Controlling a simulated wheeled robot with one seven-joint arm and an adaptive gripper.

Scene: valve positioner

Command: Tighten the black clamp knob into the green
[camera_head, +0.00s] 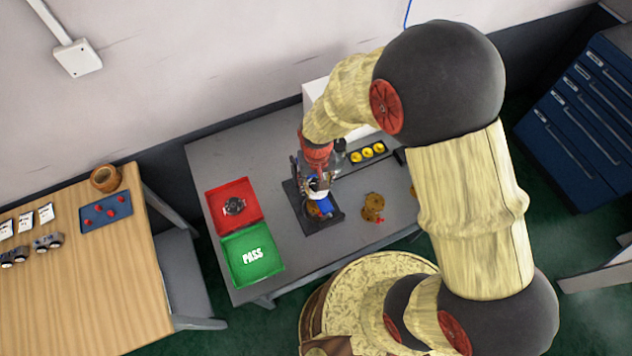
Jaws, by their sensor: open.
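My gripper (318,186) points down over a dark fixture plate (298,205) on the grey table. It is open. Below it and beside it are a blue part (326,207) and a brownish round part (314,210) on the plate. The black clamp knob and any green band cannot be made out; my gripper and wrist cover much of the fixture. I cannot tell whether the fingers touch anything.
A red tray (213,208) holding a dark round part (234,206) and a green PASS tray (238,275) are left of the fixture. A brown part (373,206) lies to the right. A black rack (355,163) with yellow round pieces is behind. A wooden table (80,290) stands far left.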

